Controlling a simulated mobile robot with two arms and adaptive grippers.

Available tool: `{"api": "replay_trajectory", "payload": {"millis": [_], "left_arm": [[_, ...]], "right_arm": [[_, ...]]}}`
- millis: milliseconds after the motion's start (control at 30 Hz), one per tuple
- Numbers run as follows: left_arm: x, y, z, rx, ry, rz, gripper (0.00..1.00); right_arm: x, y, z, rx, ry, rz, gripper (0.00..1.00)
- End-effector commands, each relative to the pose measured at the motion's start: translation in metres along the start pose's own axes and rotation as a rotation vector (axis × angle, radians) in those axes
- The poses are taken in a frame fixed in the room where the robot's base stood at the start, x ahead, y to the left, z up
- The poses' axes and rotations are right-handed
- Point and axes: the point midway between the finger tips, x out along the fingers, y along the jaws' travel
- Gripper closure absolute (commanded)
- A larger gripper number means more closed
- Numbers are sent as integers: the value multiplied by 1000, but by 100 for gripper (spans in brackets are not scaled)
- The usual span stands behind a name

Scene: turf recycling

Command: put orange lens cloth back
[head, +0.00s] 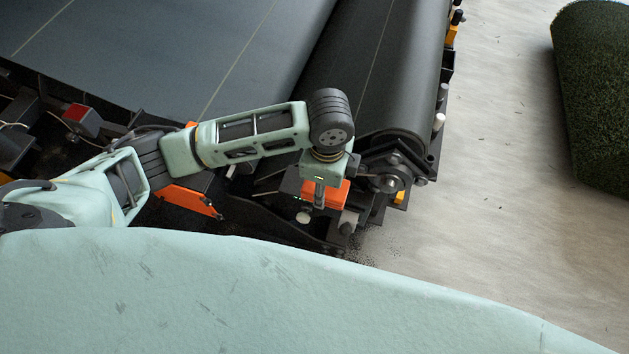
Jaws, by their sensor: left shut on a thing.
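My left gripper (320,196) reaches in from the left and hangs at the near end of the conveyor, beside its end roller. It is shut on the orange lens cloth (336,195), which shows as a flat orange patch at the fingers. The fingers and my wrist hide part of the cloth, and I cannot tell whether it touches the machine parts below. My right gripper is out of view.
The dark conveyor belt (250,50) fills the back. A roller bearing (390,180) sits close to the gripper's right. An orange machine panel (188,200) lies left of it. A turf roll (600,95) stands far right, with open pale floor (500,190) between.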

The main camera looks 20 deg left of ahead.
Motion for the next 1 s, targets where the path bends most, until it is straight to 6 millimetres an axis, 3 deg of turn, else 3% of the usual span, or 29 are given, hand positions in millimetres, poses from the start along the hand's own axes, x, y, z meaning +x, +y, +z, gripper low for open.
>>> {"api": "replay_trajectory", "payload": {"millis": [200, 400, 733, 1000], "left_arm": [[30, -32, 38, -4, -3, 2, 73], [44, -49, 55, -1, 0, 0, 73], [82, -50, 57, 1, 0, 2, 73], [86, -50, 57, 2, 1, -1, 73]], "right_arm": [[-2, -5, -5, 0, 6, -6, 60], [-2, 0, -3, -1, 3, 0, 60], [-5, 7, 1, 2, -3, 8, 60], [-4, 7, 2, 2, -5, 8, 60]]}}
